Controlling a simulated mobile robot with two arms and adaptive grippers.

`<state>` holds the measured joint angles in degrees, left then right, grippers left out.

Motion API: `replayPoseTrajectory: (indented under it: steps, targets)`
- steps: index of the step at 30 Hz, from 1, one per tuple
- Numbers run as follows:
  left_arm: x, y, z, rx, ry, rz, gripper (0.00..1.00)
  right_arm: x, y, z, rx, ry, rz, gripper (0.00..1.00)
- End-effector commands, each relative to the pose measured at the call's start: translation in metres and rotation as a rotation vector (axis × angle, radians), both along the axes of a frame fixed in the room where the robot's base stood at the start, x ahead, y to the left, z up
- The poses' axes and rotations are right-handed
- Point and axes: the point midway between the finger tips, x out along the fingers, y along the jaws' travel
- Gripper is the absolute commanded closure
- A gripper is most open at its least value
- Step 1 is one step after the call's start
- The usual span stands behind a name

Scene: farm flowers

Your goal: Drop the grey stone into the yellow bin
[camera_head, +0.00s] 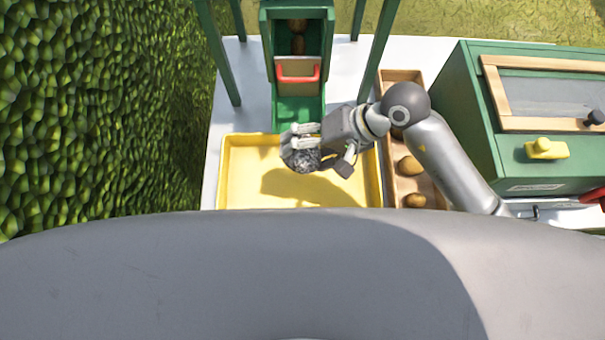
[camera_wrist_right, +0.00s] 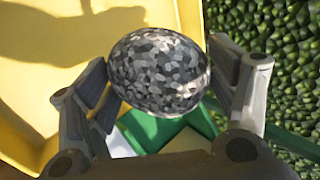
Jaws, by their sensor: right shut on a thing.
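The grey stone (camera_head: 300,158) is a speckled, rounded lump in my right gripper (camera_head: 308,146). In the right wrist view the stone (camera_wrist_right: 160,70) sits between the two fingers of the right gripper (camera_wrist_right: 165,85), which is shut on it. The yellow bin (camera_head: 230,180) is a shallow open tray. In the head view the gripper and stone are over its upper middle part, with a shadow on its floor. The yellow bin wall (camera_wrist_right: 60,50) also shows in the right wrist view. My left gripper is not in view.
A green chute (camera_head: 298,110) with a red handle (camera_head: 298,79) stands behind the bin. A wooden trough (camera_head: 400,185) with brown potato-like lumps (camera_head: 410,166) lies right of the bin. A green box (camera_head: 480,110) stands farther right. A hedge (camera_head: 90,100) fills the left.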

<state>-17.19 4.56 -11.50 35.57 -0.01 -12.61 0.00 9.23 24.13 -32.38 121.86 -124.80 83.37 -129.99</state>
Motion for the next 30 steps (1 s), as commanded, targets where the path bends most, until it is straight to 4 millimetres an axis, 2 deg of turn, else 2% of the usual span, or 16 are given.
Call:
replayPoseTrajectory:
  steps: [3, 9, 21, 22, 26, 30]
  targets:
    - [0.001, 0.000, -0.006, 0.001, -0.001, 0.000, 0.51, 0.000, 0.001, -0.013, 0.006, 0.000, -0.001, 0.76]
    - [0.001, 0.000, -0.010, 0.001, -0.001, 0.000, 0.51, 0.000, 0.001, -0.027, 0.006, -0.002, -0.002, 0.76]
    - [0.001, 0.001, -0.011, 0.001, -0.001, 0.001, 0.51, 0.001, 0.001, -0.031, 0.005, -0.004, -0.002, 0.76]
    - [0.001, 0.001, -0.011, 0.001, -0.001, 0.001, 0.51, 0.001, 0.001, -0.031, 0.005, -0.004, -0.002, 0.19]
    - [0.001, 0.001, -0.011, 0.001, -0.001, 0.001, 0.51, 0.001, 0.001, -0.031, 0.005, -0.004, -0.002, 0.02]
    - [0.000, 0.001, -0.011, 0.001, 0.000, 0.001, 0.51, 0.000, 0.000, -0.032, 0.003, -0.002, -0.001, 0.00]
